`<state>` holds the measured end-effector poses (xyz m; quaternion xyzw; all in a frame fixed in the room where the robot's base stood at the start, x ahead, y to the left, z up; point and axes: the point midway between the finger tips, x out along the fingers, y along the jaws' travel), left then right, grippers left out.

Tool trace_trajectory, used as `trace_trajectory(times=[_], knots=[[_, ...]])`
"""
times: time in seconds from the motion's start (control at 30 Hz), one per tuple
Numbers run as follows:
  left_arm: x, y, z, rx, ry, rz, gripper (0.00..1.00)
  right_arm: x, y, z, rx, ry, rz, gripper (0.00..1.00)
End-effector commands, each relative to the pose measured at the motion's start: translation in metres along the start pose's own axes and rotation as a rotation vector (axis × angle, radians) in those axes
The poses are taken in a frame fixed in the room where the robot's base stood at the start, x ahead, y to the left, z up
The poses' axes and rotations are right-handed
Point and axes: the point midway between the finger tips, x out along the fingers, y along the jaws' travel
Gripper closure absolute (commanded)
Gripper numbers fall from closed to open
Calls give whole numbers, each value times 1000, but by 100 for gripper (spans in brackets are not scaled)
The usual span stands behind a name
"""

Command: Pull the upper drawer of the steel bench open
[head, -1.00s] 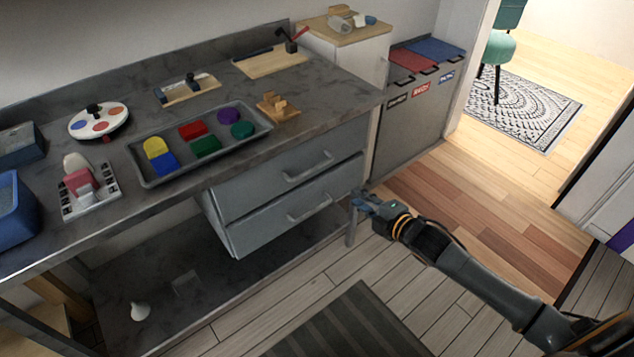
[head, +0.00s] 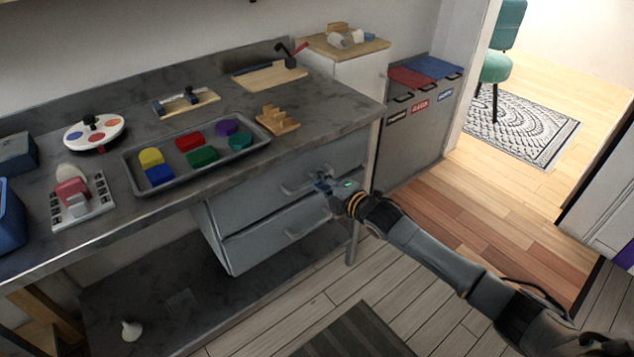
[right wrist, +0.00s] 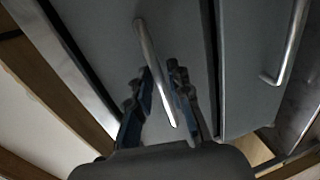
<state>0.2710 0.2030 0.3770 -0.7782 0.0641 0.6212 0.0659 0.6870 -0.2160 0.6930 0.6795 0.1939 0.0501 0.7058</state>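The steel bench (head: 330,128) runs along the wall. Its upper drawer (head: 240,198) sits directly under the top and looks shut, with a bar handle (head: 297,188) on its front. The lower drawer (head: 250,246) is below it, also looking shut. My right gripper (head: 322,182) is at the right end of the upper handle. In the right wrist view, my right gripper (right wrist: 160,80) is open, with its two fingers on either side of the handle bar (right wrist: 153,65); I cannot tell whether they touch it. My left gripper is not in view.
A grey tray (head: 135,181) of coloured blocks, a palette disc (head: 80,133) and wooden pieces stand on the bench top. A lower shelf (head: 150,295) holds a small white funnel-like item (head: 131,330). Bins (head: 415,125) stand to the right.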

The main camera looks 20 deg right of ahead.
Motion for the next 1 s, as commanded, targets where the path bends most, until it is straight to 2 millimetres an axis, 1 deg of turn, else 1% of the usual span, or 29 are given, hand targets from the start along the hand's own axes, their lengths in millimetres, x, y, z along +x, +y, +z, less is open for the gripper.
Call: trace_trajectory(times=[0.03, 0.13, 0.43, 0.47, 0.5, 0.53, 0.87, 1.0], knots=[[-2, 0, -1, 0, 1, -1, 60, 5, 0, 0, -1, 0, 1, 81], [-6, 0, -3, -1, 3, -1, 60, 10, 1, 0, -1, 0, 2, 81], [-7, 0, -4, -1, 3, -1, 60, 11, 0, 0, -1, 0, 1, 81], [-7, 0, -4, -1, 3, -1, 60, 11, 0, 0, -1, 0, 1, 87], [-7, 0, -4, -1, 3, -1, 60, 11, 0, 0, -1, 0, 1, 95], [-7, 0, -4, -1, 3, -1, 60, 11, 0, 0, -1, 0, 1, 100], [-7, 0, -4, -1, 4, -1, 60, 11, 0, 0, -1, 0, 1, 100], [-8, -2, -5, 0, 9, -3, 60, 14, 1, -5, 0, 0, 0, 100]])
